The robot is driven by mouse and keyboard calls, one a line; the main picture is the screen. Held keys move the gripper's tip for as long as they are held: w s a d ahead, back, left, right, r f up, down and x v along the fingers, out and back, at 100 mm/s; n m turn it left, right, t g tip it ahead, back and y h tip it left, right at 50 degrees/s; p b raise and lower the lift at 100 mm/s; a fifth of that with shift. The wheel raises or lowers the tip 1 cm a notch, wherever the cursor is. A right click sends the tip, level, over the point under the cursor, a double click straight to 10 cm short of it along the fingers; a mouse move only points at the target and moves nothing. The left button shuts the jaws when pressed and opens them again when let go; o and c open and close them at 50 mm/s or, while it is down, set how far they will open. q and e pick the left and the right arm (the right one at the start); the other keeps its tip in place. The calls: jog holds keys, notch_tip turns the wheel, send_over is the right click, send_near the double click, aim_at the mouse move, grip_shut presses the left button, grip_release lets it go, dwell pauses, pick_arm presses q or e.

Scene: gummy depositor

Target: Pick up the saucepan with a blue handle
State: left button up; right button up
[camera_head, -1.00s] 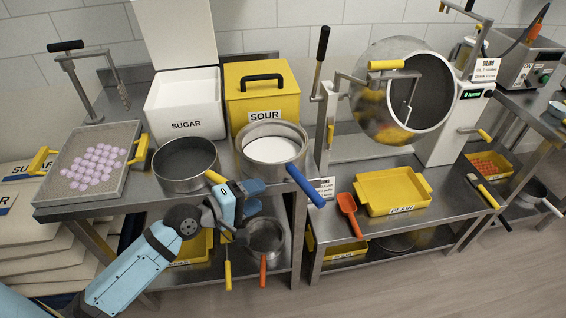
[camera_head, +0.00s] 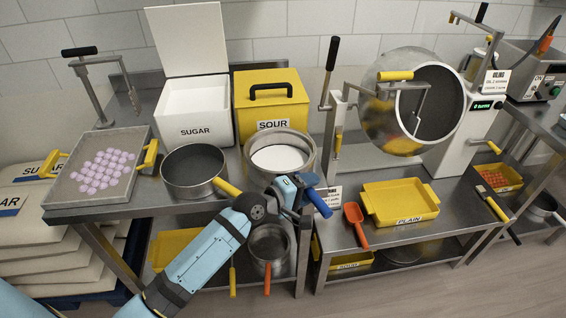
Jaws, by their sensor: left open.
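The saucepan with a blue handle (camera_head: 319,204) stands on the steel table, and its round metal pot (camera_head: 279,140) holds something white. The handle points toward the lower right, past the table's front edge. My left gripper (camera_head: 306,192) is open at the near side of the pot, close to the handle's root. The gripper hides part of the handle and the pot's front wall. Whether its fingers touch the handle I cannot tell. My right gripper is not in view.
A dark-filled saucepan with a yellow handle (camera_head: 228,187) stands left of the blue-handled one, beside my left arm. A yellow SOUR bin (camera_head: 272,108) and a white SUGAR box (camera_head: 195,115) stand behind. A yellow PLAIN tray (camera_head: 401,200) and red scoop (camera_head: 356,223) lie to the right.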

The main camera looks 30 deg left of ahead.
pick_arm(q)
jog(key=shift+c, duration=0.7)
grip_shut()
jog(key=shift+r, duration=0.15)
jog(key=shift+w+r, duration=0.1)
jog(key=shift+r, duration=0.1)
notch_tip(320, 180, up, 20)
jog(key=p, duration=0.3)
jog(key=shift+f, duration=0.25)
